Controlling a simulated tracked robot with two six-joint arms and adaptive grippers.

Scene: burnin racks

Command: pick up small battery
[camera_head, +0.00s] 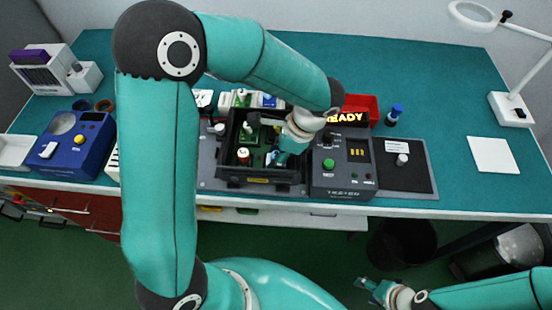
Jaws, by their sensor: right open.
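A black open tray (226,172) stands on the bench in front of me with several small cylinders in it. One is red and white (243,156), and a green-tinted one (249,130) stands behind it. I cannot tell which of these is the small battery. My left gripper (274,158) reaches down over the right part of the tray, with its fingers low inside it. The fingers are small and partly hidden by their own wrist, so I cannot see whether they hold anything. My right gripper (363,285) is open, low in front of the bench and away from the tray.
A dark mat (420,180) holds a small white cylinder (402,159). A red bin (368,102), a blue device (78,150) and a lamp (512,108) stand around. The far-right bench is mostly clear.

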